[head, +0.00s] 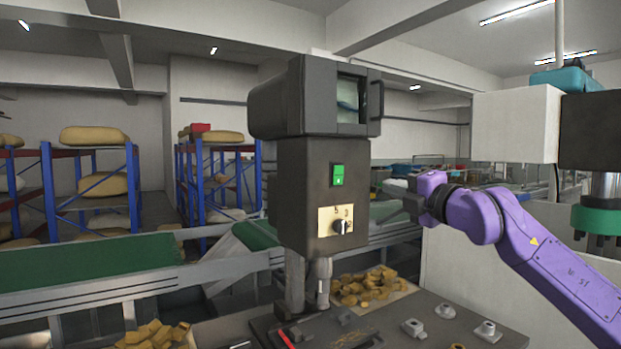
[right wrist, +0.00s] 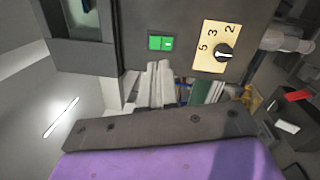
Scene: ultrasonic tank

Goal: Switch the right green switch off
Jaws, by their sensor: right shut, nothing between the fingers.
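A small green switch (head: 338,174) sits on the front of a dark grey machine head (head: 322,160), above a beige plate with a black dial knob (head: 342,226). I see only one green switch on this panel. In the right wrist view the green switch (right wrist: 160,43) is near the top centre, with the dial (right wrist: 222,52) to its right. My right gripper (head: 393,193), on a purple arm, is shut and empty. In the head view it appears to the right of the panel, apart from the switch. My left gripper is not in view.
Below the machine head is a dark base (head: 395,325) with metal fittings and trays of yellowish pieces (head: 370,286). A green conveyor (head: 90,262) runs at left, with blue racks (head: 135,190) behind. A white block and green-collared tool (head: 597,220) stand at right.

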